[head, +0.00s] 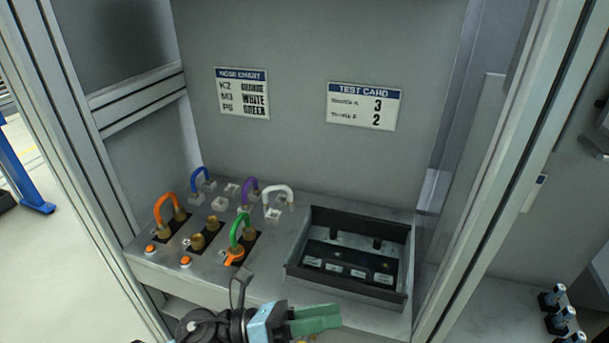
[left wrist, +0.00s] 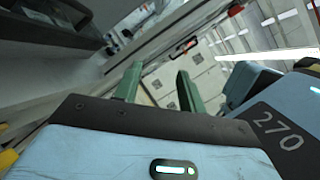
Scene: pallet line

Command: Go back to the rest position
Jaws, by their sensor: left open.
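My left gripper (head: 316,318) is low in the head view, in front of the bench (head: 262,280) and below the black tray. Its two green fingers also show in the left wrist view (left wrist: 158,88). They stand apart with nothing between them, so it is open and empty. My right gripper is not in view.
The bench carries orange (head: 167,208), blue (head: 200,178), purple (head: 249,190), white (head: 278,196) and green (head: 236,230) hoses, and a black tray (head: 297,262). A hose chart (head: 243,93) and test card (head: 364,106) hang behind. Frame posts stand at left (head: 70,150) and right (head: 510,150).

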